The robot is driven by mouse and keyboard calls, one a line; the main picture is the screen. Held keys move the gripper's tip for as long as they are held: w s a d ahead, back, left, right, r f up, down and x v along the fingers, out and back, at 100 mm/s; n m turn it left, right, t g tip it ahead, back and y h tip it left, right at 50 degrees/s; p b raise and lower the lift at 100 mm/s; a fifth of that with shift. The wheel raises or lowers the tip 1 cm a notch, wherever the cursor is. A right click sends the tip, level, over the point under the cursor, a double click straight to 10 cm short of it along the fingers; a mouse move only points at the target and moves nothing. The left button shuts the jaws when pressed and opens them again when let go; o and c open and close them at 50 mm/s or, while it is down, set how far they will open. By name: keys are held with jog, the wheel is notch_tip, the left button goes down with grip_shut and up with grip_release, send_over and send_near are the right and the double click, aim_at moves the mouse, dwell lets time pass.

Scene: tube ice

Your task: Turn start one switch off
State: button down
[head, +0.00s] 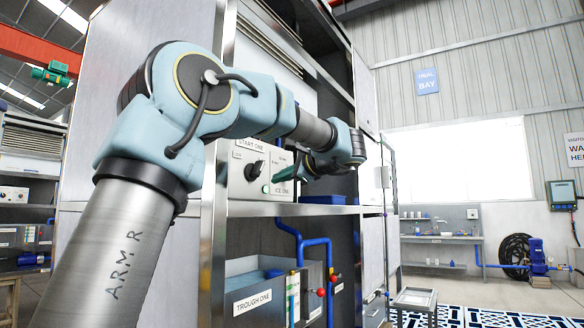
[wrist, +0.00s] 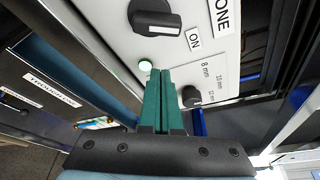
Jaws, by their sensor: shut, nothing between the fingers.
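The start one switch is a black rotary knob (head: 253,170) on a white panel (head: 238,186) under a START ONE label. In the wrist view the knob (wrist: 155,18) shows at the top, one end of its bar toward the ON label (wrist: 193,38). My gripper (head: 287,174) has teal fingers, shut together and empty. In the wrist view the fingertips (wrist: 160,72) are just below the knob, apart from it, close to a lit green lamp (wrist: 145,64). Whether the fingertips touch the panel, I cannot tell.
A smaller black selector knob (wrist: 192,95) with mm marks is right of the fingers. Below the panel are a trough labelled TROUGH ONE (head: 252,302) and blue pipes (head: 300,243) with red valve handles. A metal cabinet frame post (head: 214,230) stands left of the panel.

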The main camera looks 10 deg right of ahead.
aim_at(255, 172)
jog(key=shift+x, duration=0.9)
jog(key=s+a+r, duration=0.1)
jog(key=s+a+r+p, duration=0.1)
jog(key=shift+s+a, duration=0.2)
jog(key=shift+s, duration=0.15)
jog(key=shift+f+b, duration=0.1)
jog(key=shift+b, duration=0.2)
